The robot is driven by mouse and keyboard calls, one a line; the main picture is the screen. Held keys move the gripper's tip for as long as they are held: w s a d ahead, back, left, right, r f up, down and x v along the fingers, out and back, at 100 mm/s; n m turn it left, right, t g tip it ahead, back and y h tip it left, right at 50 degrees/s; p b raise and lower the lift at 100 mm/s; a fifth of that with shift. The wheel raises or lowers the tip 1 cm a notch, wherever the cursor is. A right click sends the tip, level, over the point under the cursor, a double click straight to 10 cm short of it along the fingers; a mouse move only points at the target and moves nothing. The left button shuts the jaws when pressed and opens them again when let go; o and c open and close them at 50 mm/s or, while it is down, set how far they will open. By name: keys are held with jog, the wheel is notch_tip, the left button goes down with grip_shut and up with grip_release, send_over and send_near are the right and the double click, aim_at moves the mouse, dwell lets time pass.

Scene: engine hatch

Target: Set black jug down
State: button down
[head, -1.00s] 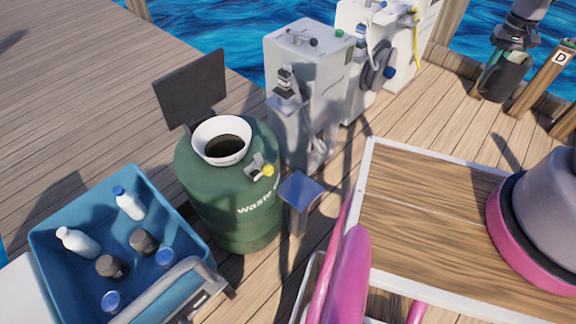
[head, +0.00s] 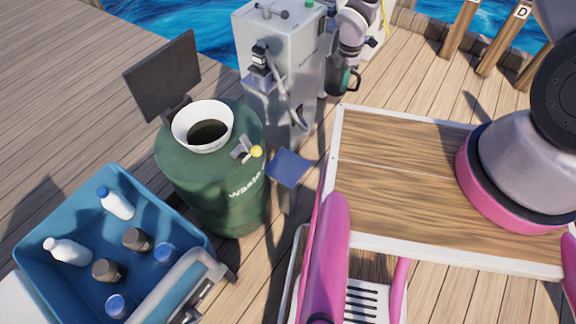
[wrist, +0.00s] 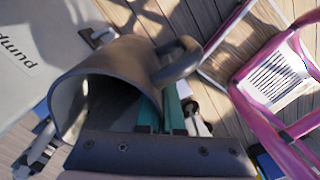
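The black jug (wrist: 118,78) is in my gripper (wrist: 150,118), in the wrist view. Its wide mouth faces the lower left and its loop handle points to the upper right. In the head view the jug (head: 337,84) hangs below my gripper (head: 347,66), in the air beside the tall grey cabinet, near the wooden table's far left corner. The small view does not show its exact height.
A grey cabinet (head: 285,60) stands just left of the jug. A green waste barrel (head: 215,180) with a white funnel and a blue crate (head: 60,200) of bottles stand further left. The wooden-topped table (head: 400,185) has a clear top on its left part.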

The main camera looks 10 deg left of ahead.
jog(key=s+a+f+n, duration=0.6)
jog(key=s+f+n, duration=0.1)
jog(key=f+n, duration=0.15)
jog(key=s+a+f+n, duration=0.6)
jog(key=s+f+n, duration=0.1)
jog(key=f+n, duration=0.15)
jog(key=shift+n, duration=0.5)
jog(key=shift+w+d+f, duration=0.1)
jog(key=shift+f, duration=4.8)
jog(key=shift+f, duration=0.15)
jog(key=c, duration=1.1)
grip_release()
jog(key=shift+o, duration=0.2)
notch_tip(320, 180, up, 12)
